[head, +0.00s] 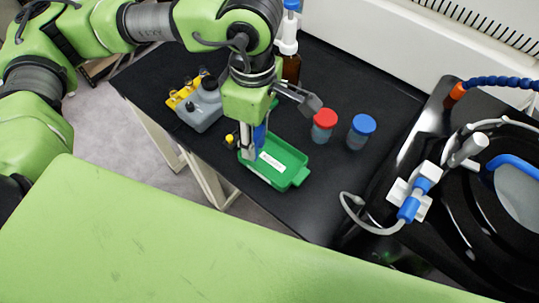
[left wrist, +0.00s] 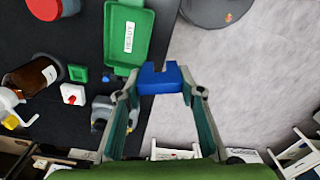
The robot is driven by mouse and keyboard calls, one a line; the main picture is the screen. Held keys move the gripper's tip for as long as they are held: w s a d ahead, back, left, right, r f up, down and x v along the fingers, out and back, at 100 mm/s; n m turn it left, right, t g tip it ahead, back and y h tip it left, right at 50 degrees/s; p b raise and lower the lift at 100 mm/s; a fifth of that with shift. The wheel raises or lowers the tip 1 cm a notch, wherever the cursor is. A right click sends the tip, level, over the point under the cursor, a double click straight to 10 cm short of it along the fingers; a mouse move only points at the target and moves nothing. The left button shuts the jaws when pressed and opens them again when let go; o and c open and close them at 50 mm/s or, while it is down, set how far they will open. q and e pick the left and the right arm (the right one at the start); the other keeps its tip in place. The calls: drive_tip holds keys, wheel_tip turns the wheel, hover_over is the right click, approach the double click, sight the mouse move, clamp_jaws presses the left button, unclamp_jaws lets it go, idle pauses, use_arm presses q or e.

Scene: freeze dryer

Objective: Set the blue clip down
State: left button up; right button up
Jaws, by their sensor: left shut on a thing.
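The blue clip (left wrist: 160,78) is held between the fingertips of my left gripper (left wrist: 159,92). In the head view only a small strip of the clip (head: 259,136) shows beside the fingers. My left gripper (head: 252,146) points down over the near-left side of the green tray (head: 287,160), which has a white label and lies on the black bench. The green tray also shows in the left wrist view (left wrist: 126,52), above and left of the clip. I cannot tell whether the clip touches the tray. My right gripper is not in view.
A red-lidded jar (head: 325,120) and a blue-lidded jar (head: 361,128) stand right of the tray. A brown bottle (head: 291,68) stands behind. A grey device (head: 204,107) and yellow rack (head: 180,96) are left. The freeze dryer (head: 472,215) with hoses is right.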

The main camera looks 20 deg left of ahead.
use_arm(q)
drive_tip(key=shift+s+d+f+n, duration=0.3)
drive_tip(key=shift+f+n, duration=0.15)
drive_tip(key=shift+n, duration=0.45)
drive_tip(key=s+d+f+n, duration=0.4)
drive_tip(key=d+f+n, duration=0.15)
drive_tip(key=n, duration=1.15)
drive_tip(key=p, duration=0.4)
approach(272, 163)
drive_tip(key=shift+s+f, duration=0.15)
drive_tip(key=shift+s, duration=0.25)
drive_tip(key=shift+w+a+f+p, duration=0.15)
drive_tip(key=shift+w+f+p, duration=0.2)
drive_tip(key=shift+f, duration=0.15)
wheel_tip(272, 163, down, 2)
drive_tip(key=shift+f+p, duration=0.1)
drive_tip(key=shift+p, duration=0.75)
drive_tip(key=shift+f, duration=0.65)
drive_tip(key=o, duration=0.7)
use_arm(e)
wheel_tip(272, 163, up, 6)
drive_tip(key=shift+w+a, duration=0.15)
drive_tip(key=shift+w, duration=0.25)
